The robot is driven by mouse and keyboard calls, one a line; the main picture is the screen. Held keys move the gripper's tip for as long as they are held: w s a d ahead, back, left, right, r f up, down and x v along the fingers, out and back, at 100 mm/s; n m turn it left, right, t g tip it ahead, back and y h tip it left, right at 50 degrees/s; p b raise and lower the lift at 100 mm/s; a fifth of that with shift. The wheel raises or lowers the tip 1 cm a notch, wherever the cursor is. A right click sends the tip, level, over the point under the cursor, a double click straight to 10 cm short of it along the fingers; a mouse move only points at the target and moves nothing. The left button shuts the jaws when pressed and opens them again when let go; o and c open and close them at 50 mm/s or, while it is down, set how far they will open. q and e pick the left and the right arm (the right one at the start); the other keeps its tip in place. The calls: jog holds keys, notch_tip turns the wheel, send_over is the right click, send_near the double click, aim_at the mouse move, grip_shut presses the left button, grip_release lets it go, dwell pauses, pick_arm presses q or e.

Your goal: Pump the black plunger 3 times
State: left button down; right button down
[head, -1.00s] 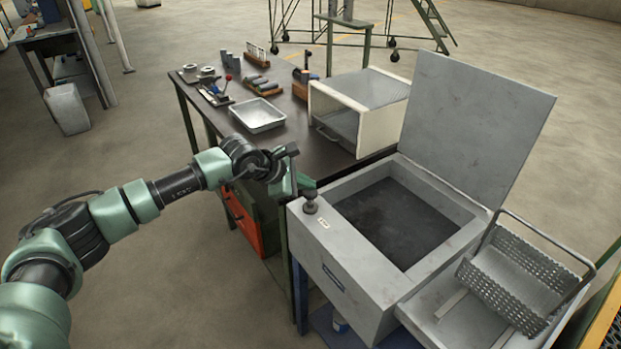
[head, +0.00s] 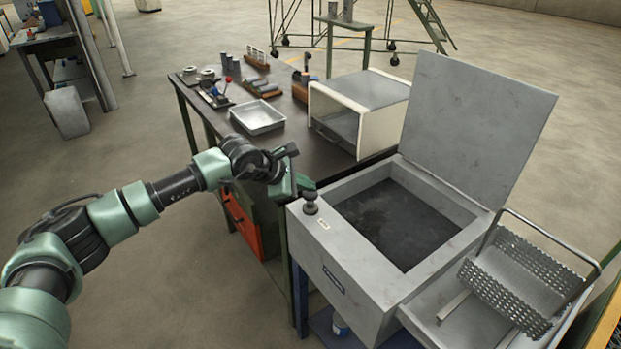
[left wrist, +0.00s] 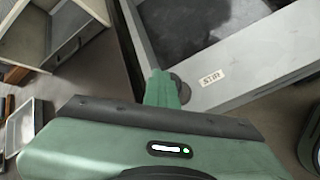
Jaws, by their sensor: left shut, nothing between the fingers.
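The black plunger (head: 310,202) stands upright on the left corner of the grey open-lidded tank (head: 345,262). My left gripper (head: 309,188) is shut and empty, with its green fingertips just above and beside the plunger's knob; I cannot tell whether they touch. In the left wrist view the green fingers (left wrist: 161,90) partly cover the round plunger knob (left wrist: 180,88), beside a small label on the tank's rim. My right gripper is not in view.
The tank's lid (head: 480,120) stands open at the back. A perforated basket (head: 515,280) sits at its right. A dark workbench (head: 285,140) behind holds a metal tray (head: 257,116), a white open box (head: 358,110) and small tools.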

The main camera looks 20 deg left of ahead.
aim_at(307, 194)
pick_arm(q)
jog(key=shift+r, duration=0.15)
notch_tip(307, 194, up, 5)
jog(key=shift+a+r+p, duration=0.1)
jog(key=shift+p, duration=1.05)
jog(key=shift+r, duration=0.1)
